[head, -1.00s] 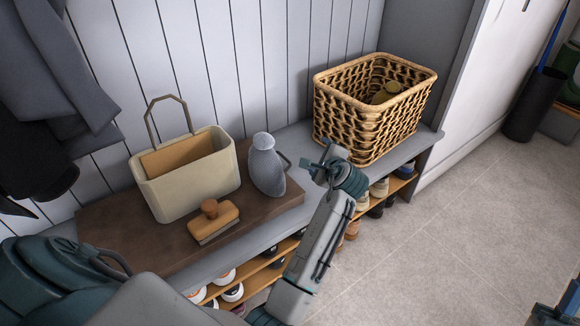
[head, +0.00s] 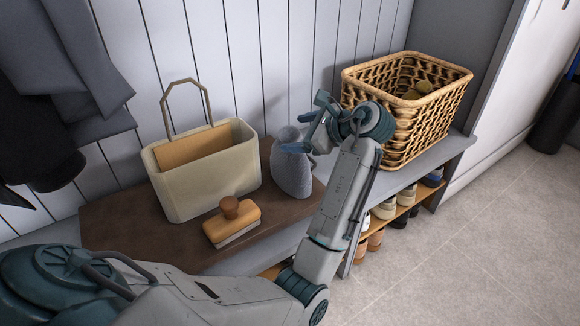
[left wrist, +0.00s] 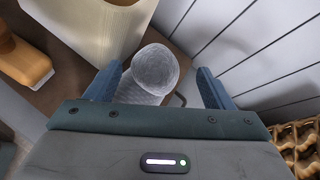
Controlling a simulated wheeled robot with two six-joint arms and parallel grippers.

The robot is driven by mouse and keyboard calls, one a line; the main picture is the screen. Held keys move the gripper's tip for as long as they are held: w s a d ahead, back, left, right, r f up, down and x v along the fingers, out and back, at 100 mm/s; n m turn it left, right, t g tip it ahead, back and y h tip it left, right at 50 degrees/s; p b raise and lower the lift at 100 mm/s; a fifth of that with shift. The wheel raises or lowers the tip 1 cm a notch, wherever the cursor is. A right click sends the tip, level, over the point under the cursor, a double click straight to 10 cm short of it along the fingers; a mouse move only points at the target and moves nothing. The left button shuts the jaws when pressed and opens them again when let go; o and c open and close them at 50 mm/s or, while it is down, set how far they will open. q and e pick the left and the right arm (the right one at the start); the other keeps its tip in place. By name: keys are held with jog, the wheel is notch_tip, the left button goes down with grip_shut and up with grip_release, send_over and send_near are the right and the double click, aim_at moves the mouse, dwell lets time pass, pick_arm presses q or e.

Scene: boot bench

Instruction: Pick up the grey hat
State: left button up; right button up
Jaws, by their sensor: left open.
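The grey hat (head: 291,172) is a rounded, textured grey form standing upright on the dark wooden board (head: 120,225), right of the cream basket. My left gripper (head: 318,120) is open at its upper right and covers part of its top. In the left wrist view the hat's round top (left wrist: 152,72) shows between the two open fingers (left wrist: 158,80), with space on both sides. A dark loop shows beside it there. I cannot see the fingers touching it. My right gripper is out of view.
The cream basket (head: 205,185) with an upright handle stands close left. A wooden brush (head: 232,222) lies in front. A wicker basket (head: 440,115) stands right on the grey bench (head: 405,175). Shoes (head: 385,208) fill the shelf below. Dark coats (head: 70,70) hang at left.

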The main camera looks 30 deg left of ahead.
aim_at(284, 135)
pick_arm(q)
jog(key=x, duration=0.1)
jog(key=b+x, duration=0.2)
jog(key=x, duration=0.1)
jog(key=shift+s+f, duration=0.1)
jog(key=shift+s, duration=0.2)
jog(key=shift+a+f, duration=0.1)
jog(key=shift+a, duration=0.25)
jog(key=c, duration=1.4)
